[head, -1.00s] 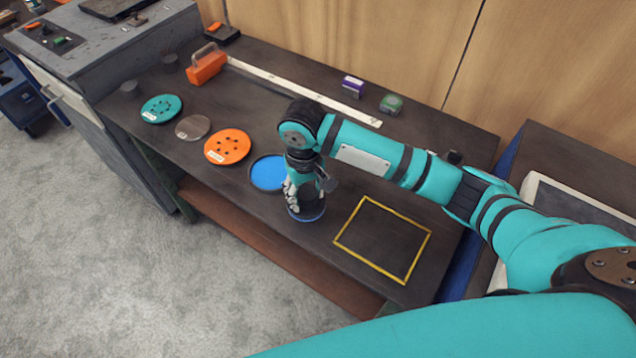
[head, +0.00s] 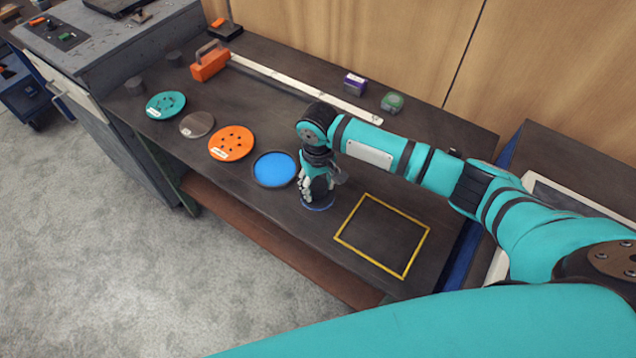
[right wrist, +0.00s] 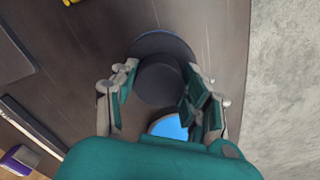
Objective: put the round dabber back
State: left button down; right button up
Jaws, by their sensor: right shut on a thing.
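The round dabber (right wrist: 158,82) is a dark disc with a dark round knob. In the right wrist view my right gripper (right wrist: 160,98) has its fingers on both sides of the knob and is shut on it. In the head view my right gripper (head: 318,190) points down over the bench, and the dabber is mostly hidden beneath it. A blue curved edge (head: 318,208) shows around the dabber's foot. I cannot tell whether the dabber touches the bench. A shallow round dark tray with a blue inside (head: 274,168) lies just left of it. My left gripper is not in view.
A yellow square outline (head: 383,235) lies to the right on the dark bench (head: 330,240). Orange (head: 231,142), brown (head: 196,125) and teal (head: 166,105) discs lie to the left. A long white strip (head: 310,90), a purple box (head: 354,83) and a green item (head: 392,102) lie behind.

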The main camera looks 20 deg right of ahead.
aim_at(318, 185)
jog(key=o, duration=1)
notch_tip(318, 185, up, 12)
jog(key=shift+r+b, duration=0.1)
jog(key=shift+b, duration=0.75)
